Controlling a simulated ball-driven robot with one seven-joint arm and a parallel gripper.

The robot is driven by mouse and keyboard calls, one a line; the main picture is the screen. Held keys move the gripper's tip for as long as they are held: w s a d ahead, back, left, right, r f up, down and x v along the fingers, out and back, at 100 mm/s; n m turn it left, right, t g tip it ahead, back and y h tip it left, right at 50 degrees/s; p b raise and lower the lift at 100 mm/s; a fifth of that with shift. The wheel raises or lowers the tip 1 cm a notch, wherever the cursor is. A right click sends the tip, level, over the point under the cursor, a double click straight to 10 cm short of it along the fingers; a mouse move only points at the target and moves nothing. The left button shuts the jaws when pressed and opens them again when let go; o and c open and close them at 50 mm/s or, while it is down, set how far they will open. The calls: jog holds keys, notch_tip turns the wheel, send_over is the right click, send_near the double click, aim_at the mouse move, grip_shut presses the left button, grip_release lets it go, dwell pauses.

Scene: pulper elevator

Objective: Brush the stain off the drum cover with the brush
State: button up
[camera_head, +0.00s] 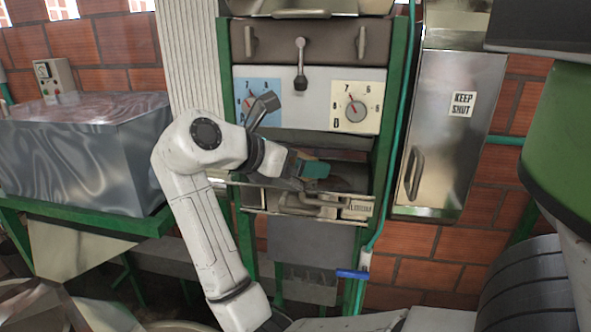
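My gripper (294,166) reaches from the left into the recess of the green-framed machine, below its two dials. A teal block with a brownish edge, which looks like the brush (315,169), sits at my fingertips and seems to be held by them. The fingers are small and partly hidden by my wrist. The drum cover seems to be the dark grey surface (350,172) behind and beside the brush, inside the recess. I cannot make out the stain, nor whether the brush touches the cover.
A control panel with a lever (300,64) and a right dial (355,107) is above. A metal rail and a curved handle (312,204) lie below. A steel cabinet (450,120) stands right. A shiny metal box (85,150) is left. A blue-handled valve (353,274) sits lower right.

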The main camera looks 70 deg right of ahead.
jog(key=shift+w+d+f+b, duration=0.1)
jog(key=shift+d+f+b, duration=0.05)
jog(key=shift+d+b, duration=0.45)
jog(key=shift+d+f+b, duration=0.15)
jog(key=shift+d+b, duration=0.2)
jog(key=shift+d, duration=0.3)
jog(key=shift+d+r, duration=0.15)
jog(key=shift+d, duration=0.15)
jog(key=shift+w+d+f+p, duration=0.1)
jog(key=shift+d+f+p, duration=0.15)
jog(key=shift+d+p, duration=0.5)
jog(key=shift+w+d+f+p, duration=0.1)
jog(key=shift+d+f+p, duration=0.15)
jog(key=shift+d, duration=0.75)
jog(key=shift+d+f, duration=0.25)
jog(key=shift+d, duration=0.3)
jog(key=shift+f+p, duration=0.55)
jog(key=shift+f, duration=0.05)
jog(key=shift+s, duration=0.15)
